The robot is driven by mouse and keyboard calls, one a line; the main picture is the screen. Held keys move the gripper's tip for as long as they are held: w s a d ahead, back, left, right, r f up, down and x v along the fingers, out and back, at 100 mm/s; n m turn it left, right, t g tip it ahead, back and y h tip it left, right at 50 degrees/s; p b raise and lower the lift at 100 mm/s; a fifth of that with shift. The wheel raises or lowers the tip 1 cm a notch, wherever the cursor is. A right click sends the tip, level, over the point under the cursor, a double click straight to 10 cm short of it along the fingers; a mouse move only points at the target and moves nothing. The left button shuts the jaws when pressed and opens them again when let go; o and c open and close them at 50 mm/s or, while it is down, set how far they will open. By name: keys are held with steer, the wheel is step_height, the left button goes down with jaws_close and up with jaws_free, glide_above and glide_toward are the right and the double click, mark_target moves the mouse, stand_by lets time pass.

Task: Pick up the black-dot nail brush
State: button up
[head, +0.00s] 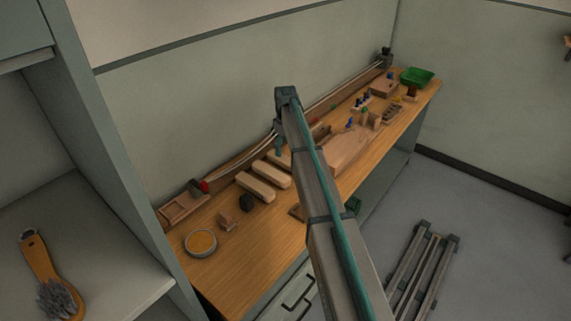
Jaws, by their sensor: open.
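No black dot can be made out on any object, so I cannot tell which one is the black-dot nail brush. A small brown wooden block (227,221) lies near the front left of the wooden workbench (262,238). Long pale rounded wooden pieces (256,187) lie further back, with a dark tuft-like lump (246,203) beside them. The end of my arm, with my gripper (279,153), hangs over the bench near its back edge, small and partly lost against the wood. It is open, with nothing visible in it. My arm hides the middle of the bench.
Small blocks and a green tray (416,76) crowd the far end. An orange-handled brush with grey bristles (46,275) lies on the left shelf. A slatted rack (424,270) is on the floor.

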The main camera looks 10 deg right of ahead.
mark_target(286, 159)
steer(key=shift+w+d+f+p, duration=0.1)
steer(key=shift+f+p, duration=0.55)
steer(key=shift+f, duration=1.35)
steer(key=shift+w+d+f+p, duration=0.1)
steer(key=shift+f+p, duration=0.5)
steer(key=shift+f, duration=1.4)
steer(key=c, duration=1.4)
steer(key=shift+r, duration=0.15)
